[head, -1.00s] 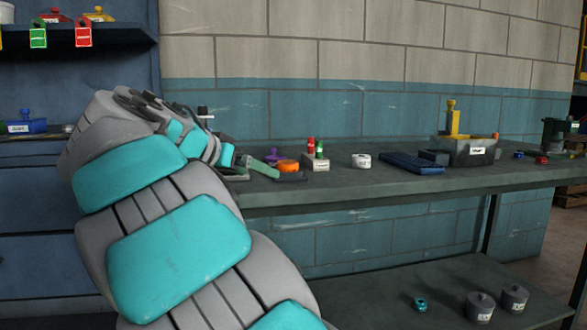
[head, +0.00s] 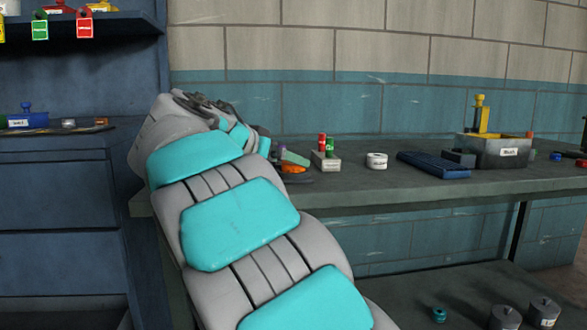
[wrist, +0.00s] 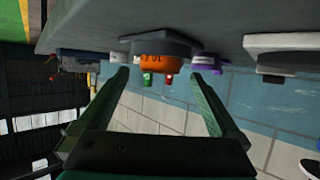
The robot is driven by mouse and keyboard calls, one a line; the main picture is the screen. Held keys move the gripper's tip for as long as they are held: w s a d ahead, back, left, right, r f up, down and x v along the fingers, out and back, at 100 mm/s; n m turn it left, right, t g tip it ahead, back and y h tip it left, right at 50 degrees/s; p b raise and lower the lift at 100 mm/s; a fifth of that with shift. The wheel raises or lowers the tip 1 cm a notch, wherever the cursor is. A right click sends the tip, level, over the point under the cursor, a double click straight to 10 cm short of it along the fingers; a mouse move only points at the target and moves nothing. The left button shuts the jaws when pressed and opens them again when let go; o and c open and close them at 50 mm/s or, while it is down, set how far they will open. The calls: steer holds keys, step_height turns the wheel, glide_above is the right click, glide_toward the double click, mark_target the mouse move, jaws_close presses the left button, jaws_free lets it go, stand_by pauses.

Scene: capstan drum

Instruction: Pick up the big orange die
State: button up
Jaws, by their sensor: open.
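The big orange die (wrist: 160,63) is a squat orange piece with dark marks, on a dark flat base (wrist: 152,46) on the bench. The wrist view shows the bench upside down, at the top. My gripper (wrist: 157,75) is open and empty. Its two green fingers point towards the die, one to each side of it in the wrist picture, with the die just beyond the tips. I see no contact. In the head view my arm hides most of the gripper.
A purple-topped piece (wrist: 205,66) stands close beside the die. A pale block with red and green pieces (head: 325,160) stands just right of it. Further right are a white round piece (head: 376,161), a blue tray (head: 433,165) and a grey bin (head: 494,151). A wall rises behind.

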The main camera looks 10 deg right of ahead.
steer(key=shift+x, duration=1.15)
steer(key=shift+r, duration=0.1)
steer(key=shift+c, duration=0.4)
jaws_close()
